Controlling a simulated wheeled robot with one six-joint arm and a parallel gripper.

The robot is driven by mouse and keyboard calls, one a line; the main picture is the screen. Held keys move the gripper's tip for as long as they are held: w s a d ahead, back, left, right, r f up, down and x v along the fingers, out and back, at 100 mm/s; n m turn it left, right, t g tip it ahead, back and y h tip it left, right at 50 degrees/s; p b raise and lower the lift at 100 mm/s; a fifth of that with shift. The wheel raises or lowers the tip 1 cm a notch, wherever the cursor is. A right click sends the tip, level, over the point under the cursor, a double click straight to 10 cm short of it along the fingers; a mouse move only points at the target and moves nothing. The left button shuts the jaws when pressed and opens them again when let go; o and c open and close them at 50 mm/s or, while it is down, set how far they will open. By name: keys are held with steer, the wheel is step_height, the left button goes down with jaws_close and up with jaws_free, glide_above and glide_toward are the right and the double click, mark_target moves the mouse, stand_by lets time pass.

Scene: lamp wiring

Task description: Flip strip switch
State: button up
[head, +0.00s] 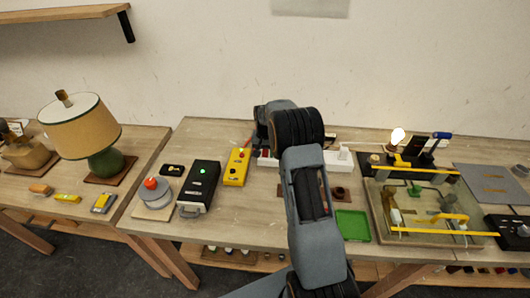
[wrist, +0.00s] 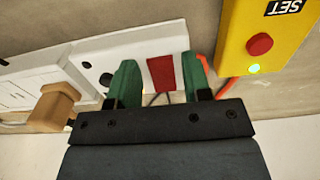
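The white power strip (wrist: 92,62) lies along the back of the workbench; it also shows in the head view (head: 338,165), partly hidden behind my arm. Its red switch (wrist: 162,73) is at the right end of the strip in the wrist view. My gripper (wrist: 165,62) has two green fingers, spread apart, one on each side of the red switch. Nothing is held between them. Whether the fingertips touch the strip, I cannot tell. In the head view my arm hides most of the gripper.
A yellow box (wrist: 265,35) with a red button and a lit green light is close on the right. A black box (head: 200,185), a green tray (head: 352,225) and a glass-topped wiring box (head: 378,235) stand nearby.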

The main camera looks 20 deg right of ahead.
steer(key=c, duration=0.7)
steer(key=shift+w+d+r+g+y+p, duration=0.1)
steer(key=shift+r+g+y+p, duration=0.2)
steer(key=shift+g+p, duration=0.5)
steer(key=shift+w+f+g+y+p, duration=0.15)
steer(key=shift+g+y+p, duration=0.3)
steer(key=shift+p, duration=0.25)
steer(key=o, duration=0.9)
steer(key=v, duration=1.4)
steer(key=shift+b, duration=0.4)
